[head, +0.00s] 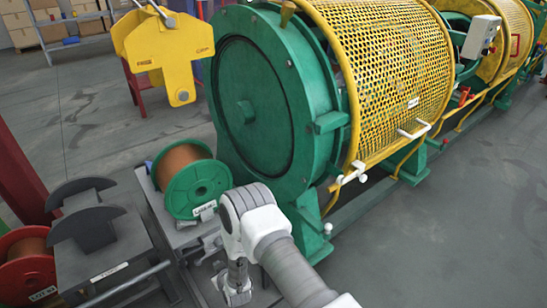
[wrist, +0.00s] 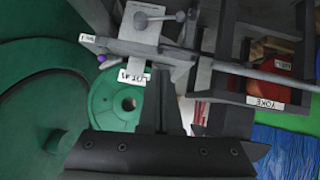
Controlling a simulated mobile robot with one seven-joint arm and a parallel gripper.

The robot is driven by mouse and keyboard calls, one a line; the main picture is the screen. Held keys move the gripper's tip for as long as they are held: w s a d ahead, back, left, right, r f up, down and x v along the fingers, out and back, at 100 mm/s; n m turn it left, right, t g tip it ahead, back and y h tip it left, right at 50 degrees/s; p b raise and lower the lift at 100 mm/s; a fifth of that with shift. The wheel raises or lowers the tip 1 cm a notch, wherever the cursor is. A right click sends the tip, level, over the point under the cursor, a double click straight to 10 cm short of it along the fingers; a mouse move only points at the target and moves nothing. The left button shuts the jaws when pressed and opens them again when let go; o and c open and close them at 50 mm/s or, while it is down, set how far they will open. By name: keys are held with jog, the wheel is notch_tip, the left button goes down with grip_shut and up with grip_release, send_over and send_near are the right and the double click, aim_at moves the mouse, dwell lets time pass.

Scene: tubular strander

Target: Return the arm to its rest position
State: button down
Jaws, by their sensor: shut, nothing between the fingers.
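My arm rises from the bottom edge of the head view, bends at a grey and white joint, and points down beside the machine. Its wrist end (head: 236,284) is low in the picture, and the fingertips cannot be made out there. In the wrist view my gripper (wrist: 161,75) shows its two dark fingers together with nothing between them. A green-flanged spool of copper wire (head: 184,178) sits on a grey stand left of my arm. Its green flange (wrist: 104,88) also shows in the wrist view, just left of the fingers, with a white label.
The green strander drum (head: 254,115) and yellow mesh guard (head: 385,65) stand behind my arm. A yellow lifting hook block (head: 165,50) hangs above the spool. Grey cradles (head: 90,232) and a red spool (head: 28,270) lie left. Open floor (head: 470,230) is to the right.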

jog(key=w+d+r+m+h+p, duration=0.1)
jog(key=w+d+r+p, duration=0.15)
jog(key=r, duration=0.85)
jog(key=w+d+r+g+p, duration=0.1)
jog(key=w+d+r+p, duration=0.15)
jog(key=r, duration=0.95)
jog(key=w+d+r+m+h+p, duration=0.1)
jog(key=w+d+r+p, duration=0.2)
jog(key=r, duration=0.8)
jog(key=s+d+r+m+h+p, duration=0.15)
jog(key=s+d+r, duration=0.35)
jog(key=r, duration=0.5)
jog(key=s+d+r+p, duration=0.2)
jog(key=d+r, duration=0.4)
jog(key=r, duration=0.5)
jog(key=s+d+r+m+g+p, duration=0.1)
jog(key=s+d+r, duration=0.3)
jog(key=s, duration=0.4)
jog(key=s+d+r+m+g+h+p, duration=0.1)
jog(key=s+d+r+m+p, duration=0.1)
jog(key=s+d+r+p, duration=0.2)
jog(key=s+d+r+m+h+p, duration=0.1)
jog(key=s+d+r+p, duration=0.2)
jog(key=s+r, duration=0.6)
jog(key=s+d, duration=0.2)
jog(key=s, duration=0.3)
jog(key=shift+s+d+g, duration=0.2)
jog(key=shift+d+g, duration=0.2)
jog(key=shift+a, duration=0.1)
